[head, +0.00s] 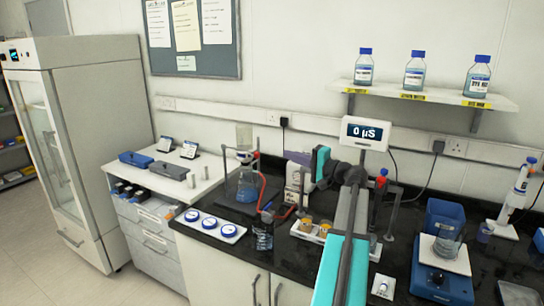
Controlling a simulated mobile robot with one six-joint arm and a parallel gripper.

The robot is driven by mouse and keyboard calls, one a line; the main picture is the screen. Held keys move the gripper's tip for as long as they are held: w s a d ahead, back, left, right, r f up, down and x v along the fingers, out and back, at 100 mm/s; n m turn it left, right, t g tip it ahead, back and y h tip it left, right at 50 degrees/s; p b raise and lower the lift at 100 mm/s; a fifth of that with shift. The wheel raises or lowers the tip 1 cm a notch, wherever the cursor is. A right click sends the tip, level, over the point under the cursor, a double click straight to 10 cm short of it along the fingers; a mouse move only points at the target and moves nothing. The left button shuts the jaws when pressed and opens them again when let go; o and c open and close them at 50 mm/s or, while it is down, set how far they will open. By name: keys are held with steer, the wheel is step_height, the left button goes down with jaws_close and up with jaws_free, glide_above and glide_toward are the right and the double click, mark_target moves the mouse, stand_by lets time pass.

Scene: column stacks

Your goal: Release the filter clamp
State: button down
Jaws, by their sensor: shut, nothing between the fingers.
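A filter stack with a clear funnel (244,136) stands on a conical flask (247,185) on the dark bench, left of centre. The clamp is at the dark and white joint (243,155) between funnel and flask; it is too small to tell whether it is closed. A red hose (263,187) runs down from the flask's side. My arm reaches up from the bottom and bends left at a teal wrist. My gripper (297,157) appears as a small grey shape left of the wrist, shut and empty, to the right of the stack and apart from it. Its fingertips are unclear.
A white tray with blue-rimmed discs (212,226) and a glass vessel (263,238) stand in front of the stack. A white bottle (295,184) and a tray of small jars (312,233) are near my arm. A meter (366,132) reads 0 µS. A balance (442,262) stands right.

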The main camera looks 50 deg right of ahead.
steer(key=w+a+p, duration=0.4)
steer(key=w+p, duration=0.1)
steer(key=w, duration=0.3)
steer(key=shift+w+a, duration=0.2)
stand_by(0.8)
